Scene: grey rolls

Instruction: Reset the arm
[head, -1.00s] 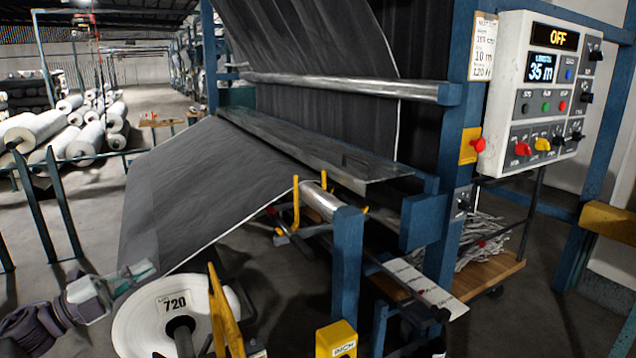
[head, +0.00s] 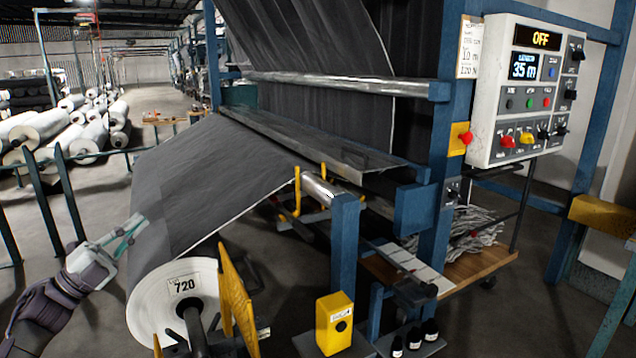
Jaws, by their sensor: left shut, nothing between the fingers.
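My left gripper (head: 128,232) is at the left of the head view, at the end of my left arm, which comes in from the lower left. It is shut and holds nothing. It appears over the left edge of the grey fabric sheet (head: 205,180), above and left of the white roll (head: 150,305) labelled 720. I cannot tell whether it touches the fabric. My right gripper is not in view.
A blue machine frame (head: 345,245) fills the middle, with a control panel (head: 532,90) reading OFF and 35 m at upper right. A yellow box (head: 334,322) stands at the bottom. White rolls (head: 45,125) lie at far left. Open floor lies beyond.

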